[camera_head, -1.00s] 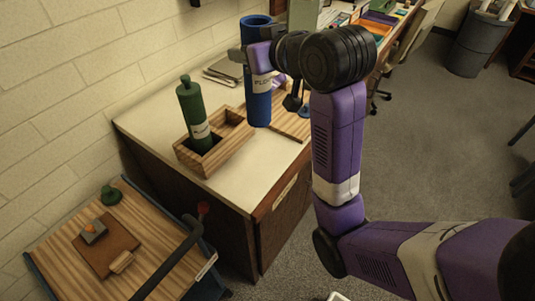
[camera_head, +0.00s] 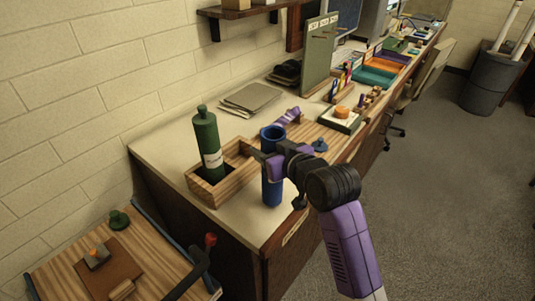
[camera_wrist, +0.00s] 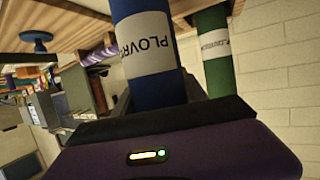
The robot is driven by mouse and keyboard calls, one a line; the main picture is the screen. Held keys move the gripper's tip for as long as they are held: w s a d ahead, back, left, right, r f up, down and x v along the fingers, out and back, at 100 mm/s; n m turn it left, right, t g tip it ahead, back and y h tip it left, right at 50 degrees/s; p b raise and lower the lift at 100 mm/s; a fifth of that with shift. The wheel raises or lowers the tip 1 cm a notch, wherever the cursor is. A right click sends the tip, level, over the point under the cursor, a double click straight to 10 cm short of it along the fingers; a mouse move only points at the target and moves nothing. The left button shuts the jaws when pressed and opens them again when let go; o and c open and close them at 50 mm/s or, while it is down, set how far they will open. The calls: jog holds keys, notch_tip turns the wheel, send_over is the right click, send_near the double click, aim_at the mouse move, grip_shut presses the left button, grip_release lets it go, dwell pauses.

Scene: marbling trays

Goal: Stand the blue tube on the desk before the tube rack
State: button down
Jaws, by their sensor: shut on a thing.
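The blue tube (camera_head: 272,188) is upright, its open top facing up, at the right of the wooden tube rack (camera_head: 209,196). My gripper (camera_head: 271,165) is shut on it below its rim. Its lower end is low over or on the bare desk top (camera_head: 236,219); I cannot tell if it touches. The blue tube (camera_wrist: 150,50) fills the middle of the wrist view, with its white label showing. A green tube (camera_head: 206,135) stands in the rack's left compartment and also shows in the wrist view (camera_wrist: 217,62). My gripper hides part of the rack's right end.
A wooden board (camera_head: 312,134) with small items lies behind my gripper. Grey folders (camera_head: 250,98) lie by the wall. A wood-topped cart (camera_head: 68,272) stands at the lower left. The desk's front left corner is bare.

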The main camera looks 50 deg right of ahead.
jog(key=shift+f, duration=0.75)
jog(key=shift+f, duration=0.15)
jog(key=c, duration=0.6)
grip_release()
jog(key=p+v, duration=0.4)
jog(key=v, duration=0.8)
